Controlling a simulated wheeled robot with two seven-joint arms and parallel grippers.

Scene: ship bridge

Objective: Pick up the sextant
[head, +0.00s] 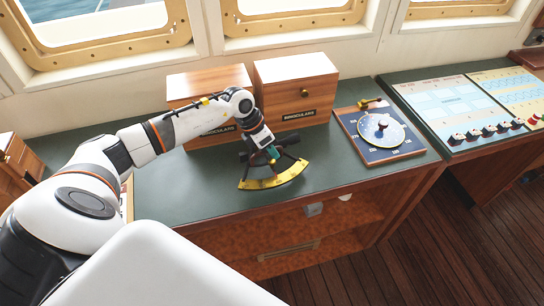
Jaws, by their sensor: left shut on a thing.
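The sextant (274,181) has a curved yellow arc and a dark frame. It is over the green counter top, near the counter's front edge, in front of the two wooden binocular boxes. My left gripper (268,153) reaches down from above and is shut on the upper part of the sextant. The fingers partly hide where they grip. I cannot tell whether the sextant touches the counter or is just above it. My right gripper is not in view.
Two wooden boxes labelled binoculars, a left one (183,88) and a right one (297,69), stand behind the sextant. A blue board with a round dial (381,131) lies to the right, then a control console (455,103). The green counter (180,185) is clear left of the sextant.

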